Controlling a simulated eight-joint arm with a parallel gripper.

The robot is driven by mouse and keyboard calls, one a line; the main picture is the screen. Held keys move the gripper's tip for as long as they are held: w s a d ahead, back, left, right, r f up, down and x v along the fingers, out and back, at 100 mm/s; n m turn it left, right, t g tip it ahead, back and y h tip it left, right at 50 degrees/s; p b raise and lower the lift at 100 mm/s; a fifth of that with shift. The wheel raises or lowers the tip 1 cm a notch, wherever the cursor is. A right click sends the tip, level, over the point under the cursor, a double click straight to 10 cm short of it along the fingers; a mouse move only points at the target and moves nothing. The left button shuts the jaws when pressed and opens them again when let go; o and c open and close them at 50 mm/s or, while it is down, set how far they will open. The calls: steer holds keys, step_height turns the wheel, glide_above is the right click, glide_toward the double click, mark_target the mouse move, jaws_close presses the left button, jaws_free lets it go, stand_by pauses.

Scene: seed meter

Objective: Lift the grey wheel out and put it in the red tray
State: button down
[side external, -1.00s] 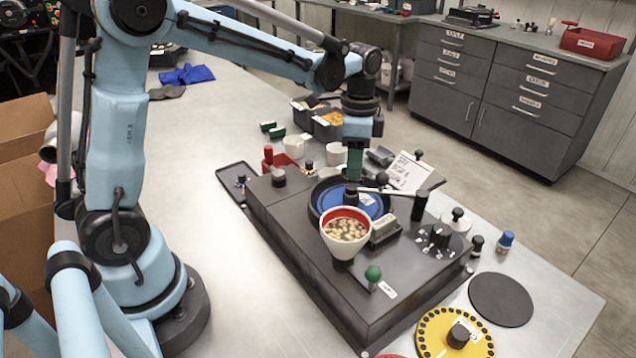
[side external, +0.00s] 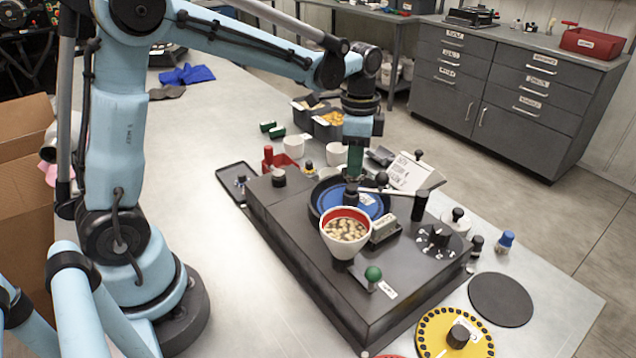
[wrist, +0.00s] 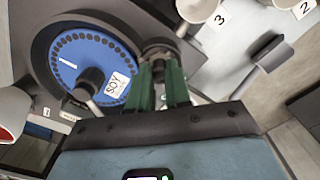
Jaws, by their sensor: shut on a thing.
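A blue wheel (side external: 365,207) labelled SOY, with a ring of dark holes, sits in the round recess of the dark machine (side external: 290,235); it also shows in the wrist view (wrist: 70,72). No wheel in the machine looks grey. My gripper (side external: 353,176) points down behind the blue wheel's dark hub. In the wrist view, its green fingers are shut on a dark round knob (wrist: 157,48) beside the wheel's rim. What lies below the knob is hidden. A red tray-like box (side external: 592,42) with a label stands on the far cabinet.
A white cup (side external: 344,252) of seeds with a red inner rim stands in front of the wheel. A black-ended lever (side external: 428,186) reaches over the machine. A yellow holed wheel (side external: 432,342) and a flat dark disc (side external: 501,299) lie front right.

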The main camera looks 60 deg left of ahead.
steer(key=shift+r, duration=1.35)
steer(key=shift+r, duration=1.8)
steer(key=s+a+f, duration=0.3)
steer(key=a, duration=0.6)
steer(key=s+a+f, duration=0.3)
steer(key=a, duration=0.6)
steer(key=shift+s+d+f, duration=0.1)
steer(key=shift+d+f, duration=0.05)
steer(key=shift+f, duration=1.1)
steer(key=shift+s+d+f, duration=0.1)
steer(key=shift+f, duration=1.1)
